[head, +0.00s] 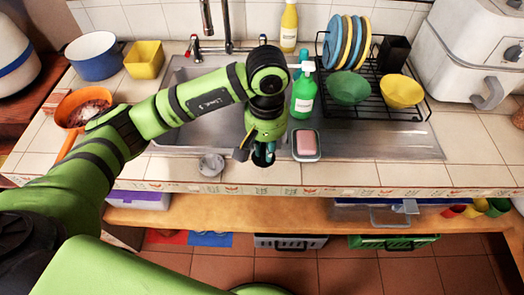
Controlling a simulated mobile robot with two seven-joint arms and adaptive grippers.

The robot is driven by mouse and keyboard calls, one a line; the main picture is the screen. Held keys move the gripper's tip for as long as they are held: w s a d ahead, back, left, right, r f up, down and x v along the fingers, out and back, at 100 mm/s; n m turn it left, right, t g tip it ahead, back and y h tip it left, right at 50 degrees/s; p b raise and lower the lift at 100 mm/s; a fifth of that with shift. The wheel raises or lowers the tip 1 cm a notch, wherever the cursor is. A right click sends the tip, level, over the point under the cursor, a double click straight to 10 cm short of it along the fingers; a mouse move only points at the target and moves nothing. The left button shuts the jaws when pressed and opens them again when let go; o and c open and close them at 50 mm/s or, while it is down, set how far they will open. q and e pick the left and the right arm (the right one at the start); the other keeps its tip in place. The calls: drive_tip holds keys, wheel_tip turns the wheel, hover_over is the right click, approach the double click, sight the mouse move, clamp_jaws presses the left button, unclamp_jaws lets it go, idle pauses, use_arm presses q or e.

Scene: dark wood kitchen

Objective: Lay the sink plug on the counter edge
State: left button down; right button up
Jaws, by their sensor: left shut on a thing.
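My left gripper (264,152) points down over the front strip of the tiled counter (340,174), between the sink (200,122) and the counter's front edge. It is shut on a small dark round thing, which looks like the sink plug (262,162). The fingers partly hide the plug. I cannot tell whether the plug touches the tiles or is just above them. My right gripper is not in view.
A soap dish with pink soap (307,144) is close right of my left gripper. A small grey round cup (211,164) stands to its left. A green bottle (303,95) and a dish rack (375,85) are behind. The front counter strip to the right is clear.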

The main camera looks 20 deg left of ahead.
sight(263, 158)
use_arm(q)
drive_tip(key=shift+w+a+f, duration=0.1)
drive_tip(key=shift+a+f, duration=0.05)
drive_tip(key=shift+a, duration=0.1)
drive_tip(key=shift+f+p, duration=0.3)
drive_tip(key=shift+f, duration=0.05)
wheel_tip(263, 158, down, 2)
drive_tip(key=shift+f+p, duration=0.2)
drive_tip(key=shift+p, duration=0.4)
drive_tip(key=shift+f, duration=0.5)
drive_tip(key=shift+f+b, duration=0.2)
drive_tip(key=shift+b, duration=0.1)
drive_tip(key=c, duration=1.2)
unclamp_jaws()
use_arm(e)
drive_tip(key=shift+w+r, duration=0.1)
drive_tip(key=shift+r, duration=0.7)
use_arm(q)
drive_tip(key=shift+r, duration=0.15)
